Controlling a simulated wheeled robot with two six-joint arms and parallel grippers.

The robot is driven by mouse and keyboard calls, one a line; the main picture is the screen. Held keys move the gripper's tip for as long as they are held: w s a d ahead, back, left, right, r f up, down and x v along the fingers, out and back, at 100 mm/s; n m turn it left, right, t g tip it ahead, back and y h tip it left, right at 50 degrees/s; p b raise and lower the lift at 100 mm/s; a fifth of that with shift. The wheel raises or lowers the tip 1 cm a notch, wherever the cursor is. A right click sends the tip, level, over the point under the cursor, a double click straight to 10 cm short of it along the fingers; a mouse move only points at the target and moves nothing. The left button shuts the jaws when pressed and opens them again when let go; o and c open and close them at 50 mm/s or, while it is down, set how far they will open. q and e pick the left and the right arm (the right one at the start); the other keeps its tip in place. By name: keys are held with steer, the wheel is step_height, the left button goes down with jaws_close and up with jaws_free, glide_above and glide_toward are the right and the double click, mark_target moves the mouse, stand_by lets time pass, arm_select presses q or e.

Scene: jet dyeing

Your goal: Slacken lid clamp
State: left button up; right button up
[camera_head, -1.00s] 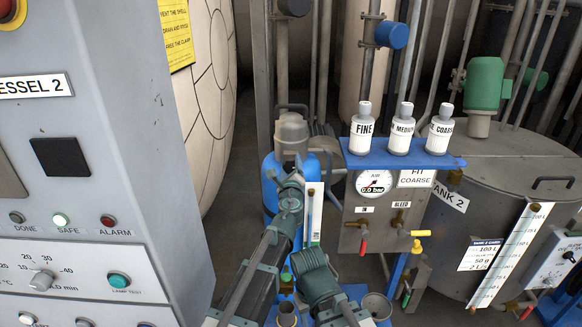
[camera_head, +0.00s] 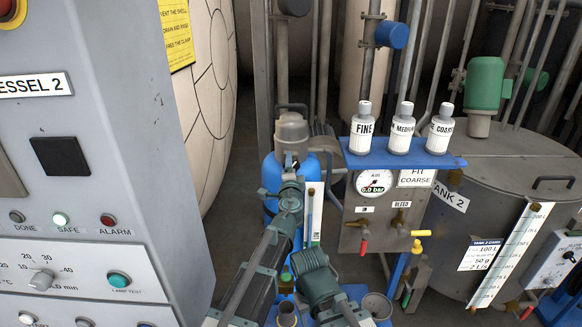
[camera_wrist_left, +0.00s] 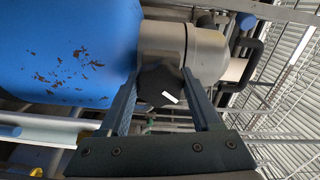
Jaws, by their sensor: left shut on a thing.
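A blue vessel (camera_head: 312,170) with a grey lid (camera_head: 291,130) stands behind my left arm; the vessel (camera_wrist_left: 70,50) and lid (camera_wrist_left: 190,45) also show in the left wrist view. A black clamp knob (camera_wrist_left: 160,84) with a white mark sits on the side of the lid. My left gripper (camera_head: 290,170) is at the knob, and in the left wrist view its fingers (camera_wrist_left: 160,100) lie on either side of the knob, shut on it. In the head view the wrist hides most of the knob. My right gripper cannot be made out.
On the right, a panel has a gauge (camera_head: 374,184) reading 0.0 bar. Several labelled bottles (camera_head: 402,130) stand on a blue shelf (camera_head: 395,160) above it.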

arm_select(q)
steer(key=n, duration=0.6)
steer(key=shift+s+f+n, duration=0.1)
steer(key=shift+n, duration=0.3)
stand_by(0.4)
steer(key=o, duration=1.4)
